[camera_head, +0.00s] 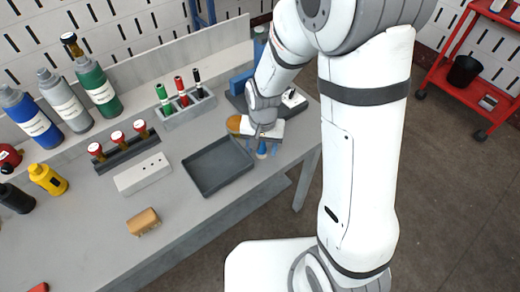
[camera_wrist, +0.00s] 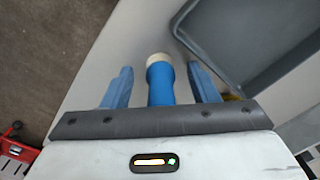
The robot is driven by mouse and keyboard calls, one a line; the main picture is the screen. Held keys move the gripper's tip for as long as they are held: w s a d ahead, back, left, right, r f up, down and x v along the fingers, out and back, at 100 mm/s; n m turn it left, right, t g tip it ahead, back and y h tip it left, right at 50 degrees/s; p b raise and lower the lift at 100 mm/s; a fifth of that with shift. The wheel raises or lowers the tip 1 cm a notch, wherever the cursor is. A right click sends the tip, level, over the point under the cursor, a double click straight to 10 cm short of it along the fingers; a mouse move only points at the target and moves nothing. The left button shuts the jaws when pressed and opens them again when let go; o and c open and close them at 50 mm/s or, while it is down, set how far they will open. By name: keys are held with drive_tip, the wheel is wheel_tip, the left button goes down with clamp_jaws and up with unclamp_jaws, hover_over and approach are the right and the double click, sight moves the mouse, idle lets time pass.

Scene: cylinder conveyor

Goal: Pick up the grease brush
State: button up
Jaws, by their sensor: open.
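What looks like the grease brush (camera_wrist: 161,84), a blue handle with a cream end, lies between the two blue fingers of my gripper (camera_wrist: 160,68) in the wrist view. A gap shows on each side of it, so the fingers are open and not touching it. Its near part is hidden behind the gripper body. In the head view my gripper (camera_head: 262,148) is low over the right end of the grey bench, with a small blue part of the brush (camera_head: 262,154) showing between the fingers.
A dark grey tray (camera_head: 218,165) lies just left of my gripper; its rim also shows in the wrist view (camera_wrist: 181,25). An orange round thing (camera_head: 233,123) sits close behind. The bench's front edge is near.

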drive_tip(key=c, duration=1.1)
drive_tip(key=shift+o, duration=0.2)
drive_tip(key=shift+r, duration=0.1)
wheel_tip(320, 180, up, 10)
drive_tip(key=shift+f+p, duration=0.1)
drive_tip(key=shift+p, duration=0.4)
